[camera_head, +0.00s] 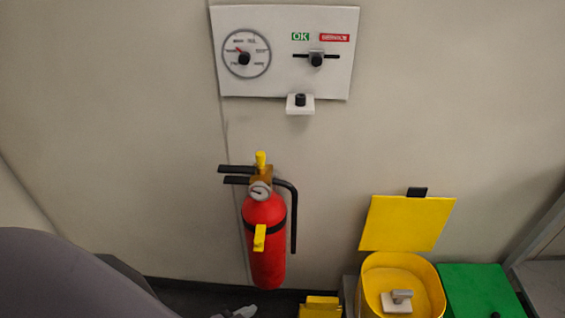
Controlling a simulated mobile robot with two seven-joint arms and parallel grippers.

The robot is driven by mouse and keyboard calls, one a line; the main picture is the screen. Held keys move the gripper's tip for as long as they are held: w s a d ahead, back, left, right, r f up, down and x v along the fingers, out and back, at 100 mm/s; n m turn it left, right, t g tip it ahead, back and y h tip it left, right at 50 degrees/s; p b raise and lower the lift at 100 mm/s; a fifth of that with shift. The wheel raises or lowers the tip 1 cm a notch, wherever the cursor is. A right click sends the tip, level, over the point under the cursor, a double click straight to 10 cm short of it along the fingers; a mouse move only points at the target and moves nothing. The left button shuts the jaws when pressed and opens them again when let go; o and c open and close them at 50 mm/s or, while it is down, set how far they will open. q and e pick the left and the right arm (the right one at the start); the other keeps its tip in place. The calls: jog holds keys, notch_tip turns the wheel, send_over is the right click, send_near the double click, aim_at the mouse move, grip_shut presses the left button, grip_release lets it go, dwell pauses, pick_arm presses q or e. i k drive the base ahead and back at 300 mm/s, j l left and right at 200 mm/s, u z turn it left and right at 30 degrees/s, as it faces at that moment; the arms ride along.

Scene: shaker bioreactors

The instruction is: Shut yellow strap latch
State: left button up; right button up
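The yellow strap latch (259,238) sits on the front of the black strap (276,226) around the red fire extinguisher (266,268). The latch is a small yellow piece, roughly upright, its upper end pointing slightly right. I cannot tell from here whether it is open or shut. The extinguisher stands upright against the wall, with a gauge (260,191), black handles, a yellow piece on top and a black hose on its right.
A wall panel (277,82) with a dial and slider is above. At the lower right are an open yellow bin (439,292) with its lid (407,222) raised, and a green bin (480,290). A small grey piece (237,313) at the bottom edge is unclear.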

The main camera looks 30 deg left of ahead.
aim_at(259, 239)
jog(key=j+u, duration=0.2)
jog(key=u, duration=0.25)
jog(key=i+j+u, duration=0.1)
jog(key=u, duration=0.3)
jog(key=j, duration=0.1)
